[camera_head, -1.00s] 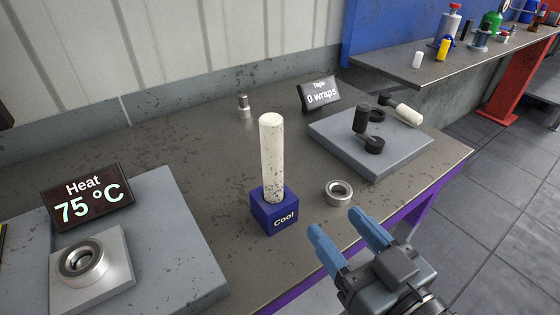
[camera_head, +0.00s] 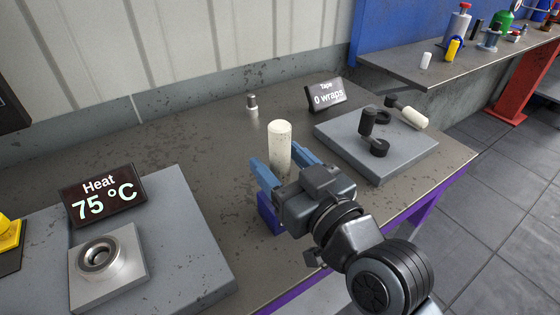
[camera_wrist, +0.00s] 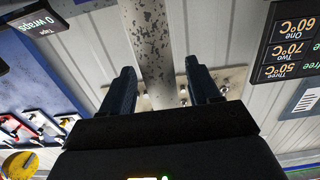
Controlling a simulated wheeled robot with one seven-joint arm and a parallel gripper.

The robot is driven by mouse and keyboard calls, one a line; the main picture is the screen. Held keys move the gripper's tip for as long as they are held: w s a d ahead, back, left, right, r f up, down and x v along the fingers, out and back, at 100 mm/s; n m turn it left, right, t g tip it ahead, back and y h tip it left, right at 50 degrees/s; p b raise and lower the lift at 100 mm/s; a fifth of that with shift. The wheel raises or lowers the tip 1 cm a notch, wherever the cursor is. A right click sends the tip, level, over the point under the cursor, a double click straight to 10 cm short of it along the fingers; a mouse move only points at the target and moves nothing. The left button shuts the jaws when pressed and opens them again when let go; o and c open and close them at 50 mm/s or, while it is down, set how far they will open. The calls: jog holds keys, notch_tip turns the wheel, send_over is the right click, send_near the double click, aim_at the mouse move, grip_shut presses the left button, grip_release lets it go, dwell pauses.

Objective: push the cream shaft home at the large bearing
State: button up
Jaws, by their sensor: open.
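The cream shaft (camera_head: 280,137) stands upright in the blue "Cool" block (camera_head: 267,212) on the table. My gripper (camera_head: 276,158) is open, its blue fingers on either side of the shaft. My gripper hides the shaft's lower part and much of the block. A steel bearing ring (camera_head: 99,256) lies on the square plate of the heater at left. I cannot tell for certain whether it is the large bearing.
The heater sign (camera_head: 103,195) reads 75 °C. A tape sign (camera_head: 327,95) reads 0 wraps. A small metal cylinder (camera_head: 252,106) stands behind the shaft. The table between heater and block is clear.

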jog(key=shift+w+a, duration=0.15)
jog(key=shift+w, duration=0.05)
jog(key=shift+c, duration=0.3)
grip_shut()
